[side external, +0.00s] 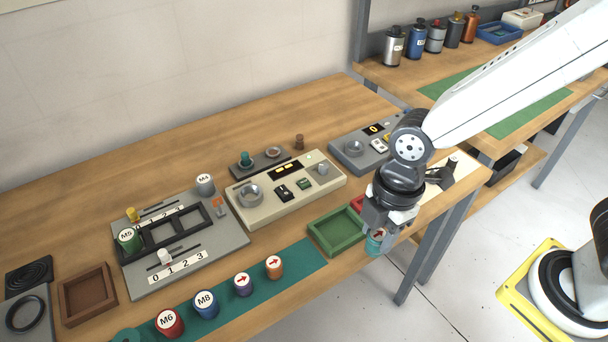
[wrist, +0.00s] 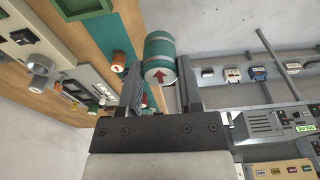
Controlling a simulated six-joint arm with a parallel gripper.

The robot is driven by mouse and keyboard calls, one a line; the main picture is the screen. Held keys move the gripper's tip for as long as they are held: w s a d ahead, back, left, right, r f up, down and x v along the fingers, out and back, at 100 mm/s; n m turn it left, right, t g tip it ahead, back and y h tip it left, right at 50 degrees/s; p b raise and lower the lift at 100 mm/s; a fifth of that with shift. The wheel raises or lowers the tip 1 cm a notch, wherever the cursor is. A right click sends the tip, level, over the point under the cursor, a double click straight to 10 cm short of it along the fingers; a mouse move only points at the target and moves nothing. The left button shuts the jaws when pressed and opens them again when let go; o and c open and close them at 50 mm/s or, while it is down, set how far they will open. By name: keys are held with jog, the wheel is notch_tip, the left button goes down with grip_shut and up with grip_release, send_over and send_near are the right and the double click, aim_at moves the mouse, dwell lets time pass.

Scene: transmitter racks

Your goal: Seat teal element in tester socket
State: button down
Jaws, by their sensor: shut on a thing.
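My gripper (side external: 380,226) is shut on the teal element (side external: 374,246), a teal cylinder with a pale end, and holds it beyond the table's front edge, right of the green tray. In the wrist view the teal element (wrist: 160,48) sits between the two fingers of my gripper (wrist: 160,78), with a red arrow on its pale end face. The beige tester (side external: 290,188) stands mid-table, left of and behind my gripper. Its round ring socket (side external: 250,195) appears empty. Part of the element is hidden by the fingers.
A grey unit (side external: 358,149) stands behind my arm. A grey rack (side external: 180,270) fills the left. Several labelled cylinders stand on the teal mat (side external: 304,262) along the front.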

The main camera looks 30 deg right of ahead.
jog(key=w+a+r+m, duration=0.1)
jog(key=w+m, duration=0.3)
jog(key=w, duration=0.4)
jog(key=w+a+r+m+t, duration=0.1)
jog(key=w+m, duration=0.3)
jog(key=w, duration=0.5)
jog(key=shift+a+r+m, duration=0.4)
jog(key=shift+a+r, duration=0.2)
jog(key=shift+a, duration=0.05)
jog(key=w+a+f, duration=0.1)
jog(key=w+f, duration=0.2)
jog(key=w, duration=0.1)
jog(key=w+a+f, duration=0.2)
jog(key=w, duration=0.1)
jog(key=w+a+f, duration=0.1)
jog(key=w+f, duration=0.2)
jog(key=w, duration=0.1)
jog(key=shift+w+a+f, duration=0.3)
jog(key=shift+w+a, duration=0.05)
jog(key=shift+w+a+f, duration=0.15)
jog(key=shift+w+f, duration=0.2)
jog(key=shift+f, duration=0.05)
jog(key=shift+w+a+f, duration=0.1)
jog(key=shift+w+f, duration=0.1)
jog(key=shift+f, duration=1.6)
jog(key=shift+f, duration=0.2)
